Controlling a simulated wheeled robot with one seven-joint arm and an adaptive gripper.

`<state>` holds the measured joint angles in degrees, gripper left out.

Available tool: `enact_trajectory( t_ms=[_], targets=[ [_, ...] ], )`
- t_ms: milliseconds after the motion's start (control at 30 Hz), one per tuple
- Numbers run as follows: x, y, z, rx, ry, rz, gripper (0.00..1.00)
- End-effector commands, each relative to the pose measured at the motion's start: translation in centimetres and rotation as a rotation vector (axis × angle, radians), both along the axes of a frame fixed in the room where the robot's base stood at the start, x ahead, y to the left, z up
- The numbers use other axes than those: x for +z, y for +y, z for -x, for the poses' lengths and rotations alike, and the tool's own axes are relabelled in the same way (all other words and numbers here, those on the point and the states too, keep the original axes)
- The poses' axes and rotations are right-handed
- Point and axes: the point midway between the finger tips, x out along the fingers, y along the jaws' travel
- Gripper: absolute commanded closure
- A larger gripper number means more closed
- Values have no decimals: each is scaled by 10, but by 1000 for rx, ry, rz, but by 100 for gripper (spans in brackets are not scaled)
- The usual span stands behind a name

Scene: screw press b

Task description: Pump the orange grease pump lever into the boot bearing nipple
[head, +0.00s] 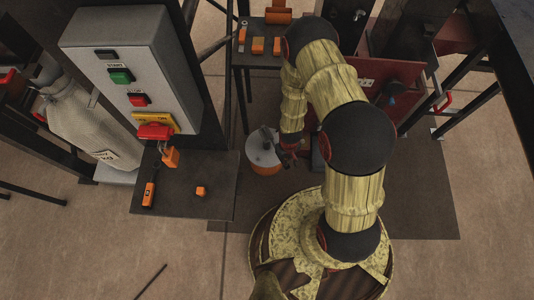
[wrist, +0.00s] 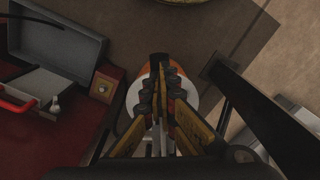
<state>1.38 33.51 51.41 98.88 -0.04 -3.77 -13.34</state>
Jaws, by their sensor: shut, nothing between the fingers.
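The grease pump (head: 264,157) is a round pot with a pale lid and orange lower body, standing on the floor mat left of my arm. Its dark lever (head: 267,136) rises from the lid. My gripper (head: 289,157) is at the pot's right side, partly hidden by my arm. In the wrist view my gripper (wrist: 161,88) is shut and empty, over the pump's pale lid (wrist: 190,90). A black bar end (wrist: 159,62), likely the lever, shows just beyond the fingertips; contact is unclear. A red block with a small round fitting (wrist: 102,88) is left of the fingers. I cannot identify the boot bearing nipple.
A control box (head: 131,75) with buttons stands at left, above a dark shelf (head: 190,202) holding a padlock and orange items. A dark table (head: 255,62) with orange parts is behind the pump. A red machine part (head: 390,72) is at right. A dark beam (wrist: 265,115) runs right of the fingers.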

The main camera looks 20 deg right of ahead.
Motion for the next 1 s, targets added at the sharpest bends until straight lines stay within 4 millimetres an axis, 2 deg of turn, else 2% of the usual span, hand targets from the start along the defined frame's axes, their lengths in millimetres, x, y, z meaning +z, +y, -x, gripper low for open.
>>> enact_trajectory(
  t_ms=[700,833,1000],
  targets=[
    [85,7,-34,0,-3,0,100],
    [96,8,-39,0,-1,0,100],
    [100,9,-41,0,0,0,100]
  ],
)
